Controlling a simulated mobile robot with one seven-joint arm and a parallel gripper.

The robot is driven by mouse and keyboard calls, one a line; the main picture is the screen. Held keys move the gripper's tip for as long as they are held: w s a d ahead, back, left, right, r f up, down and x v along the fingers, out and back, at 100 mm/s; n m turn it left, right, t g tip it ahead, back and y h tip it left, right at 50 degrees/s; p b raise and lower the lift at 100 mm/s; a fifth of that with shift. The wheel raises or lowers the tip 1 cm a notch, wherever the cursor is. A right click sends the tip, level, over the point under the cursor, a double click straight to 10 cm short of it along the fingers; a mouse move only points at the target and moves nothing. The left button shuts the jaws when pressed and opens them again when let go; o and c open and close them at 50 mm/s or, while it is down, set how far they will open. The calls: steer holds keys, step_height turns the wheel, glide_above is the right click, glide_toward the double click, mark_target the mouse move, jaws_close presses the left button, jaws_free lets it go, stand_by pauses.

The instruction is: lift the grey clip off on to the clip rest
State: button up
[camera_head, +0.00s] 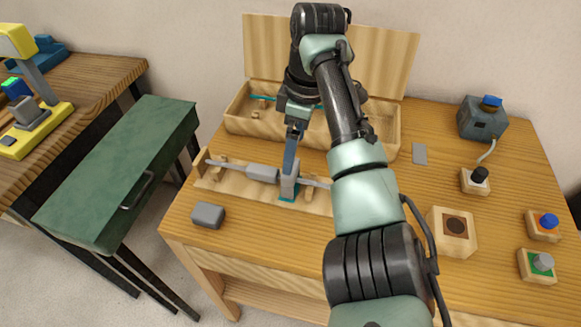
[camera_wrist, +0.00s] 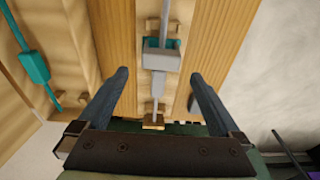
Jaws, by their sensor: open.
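A grey clip (camera_head: 288,187) with teal at its foot sits on a thin grey rod (camera_head: 225,165) in a wooden rack (camera_head: 235,188). In the wrist view a grey piece with teal parts (camera_wrist: 160,58), seemingly the clip, lies on the rod ahead of my fingers. My gripper (camera_head: 290,160) is above the rack at the clip and hides part of it. In the wrist view my gripper (camera_wrist: 158,76) is open, one finger on each side of the rod, with nothing held. I cannot tell which thing is the clip rest; a flat grey plate (camera_head: 420,154) lies at the right.
A grey block (camera_head: 208,215) lies at the table's front left. Behind the rack is an open wooden box (camera_head: 243,118) with a teal rod. Knobbed blocks (camera_head: 543,225) and a wooden block with a dark hole (camera_head: 453,228) stand right. My arm covers the table's middle.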

mark_target(289, 178)
steer(key=f, duration=0.6)
steer(key=a+f, duration=0.1)
steer(key=f, duration=0.3)
steer(key=shift+a, duration=0.1)
steer(key=shift+r, duration=0.1)
steer(key=c, duration=1.2)
